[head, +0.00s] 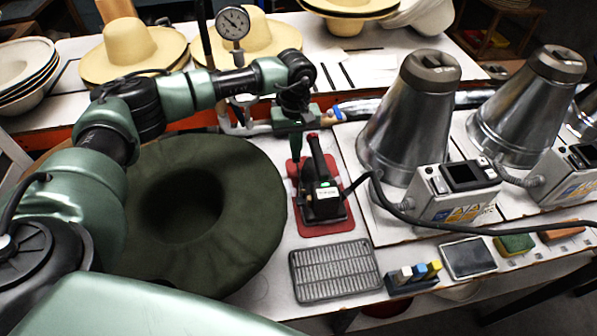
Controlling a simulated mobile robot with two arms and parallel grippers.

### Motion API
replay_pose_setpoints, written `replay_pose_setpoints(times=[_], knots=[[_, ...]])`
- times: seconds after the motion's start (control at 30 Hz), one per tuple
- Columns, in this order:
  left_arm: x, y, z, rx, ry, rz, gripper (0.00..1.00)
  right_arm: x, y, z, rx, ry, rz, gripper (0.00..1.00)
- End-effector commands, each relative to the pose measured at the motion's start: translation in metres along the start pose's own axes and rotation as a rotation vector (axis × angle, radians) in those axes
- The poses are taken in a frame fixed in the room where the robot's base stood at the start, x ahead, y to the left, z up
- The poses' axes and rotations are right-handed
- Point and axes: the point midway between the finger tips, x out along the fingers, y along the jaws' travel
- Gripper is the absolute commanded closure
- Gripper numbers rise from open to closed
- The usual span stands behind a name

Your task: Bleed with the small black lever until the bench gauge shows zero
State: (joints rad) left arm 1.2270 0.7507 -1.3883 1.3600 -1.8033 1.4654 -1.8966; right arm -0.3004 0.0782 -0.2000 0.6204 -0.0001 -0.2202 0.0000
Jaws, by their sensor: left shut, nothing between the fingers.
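The bench gauge (233,22) has a round white dial and stands at the top of the picture on a stem above the pipe. Its needle is too small to read surely. My left gripper (297,153) is shut and empty, pointing down in front of the pipe (262,128), just left of a black handheld iron (323,190). I cannot tell whether it touches the iron. A blue valve handle (337,113) shows on the pipe to the right of my gripper. I cannot make out the small black lever; my wrist covers part of the pipe. My right gripper is not in view.
The iron stands on a red mat (325,229). A dark green felt hat (245,180) lies beneath my left arm. Metal cones (410,115) with control boxes (455,192) stand at right, with a black cable across. A grey ribbed pad (335,270) lies in front.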

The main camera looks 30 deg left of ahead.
Motion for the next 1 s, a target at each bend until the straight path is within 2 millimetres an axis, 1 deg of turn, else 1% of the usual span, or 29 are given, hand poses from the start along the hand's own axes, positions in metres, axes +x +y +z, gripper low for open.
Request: replay_pose_setpoints(times=[0.13, 0.27, 1.0], knots=[[-0.001, 0.000, 0.000, 0.000, 0.000, 0.000, 1.00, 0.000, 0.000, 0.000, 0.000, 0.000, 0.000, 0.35], [-0.008, 0.000, 0.000, 0.000, 0.001, 0.001, 1.00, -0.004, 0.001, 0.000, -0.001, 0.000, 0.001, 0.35], [-0.067, 0.000, 0.000, 0.000, 0.001, 0.001, 1.00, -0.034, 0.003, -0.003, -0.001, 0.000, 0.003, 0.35]])
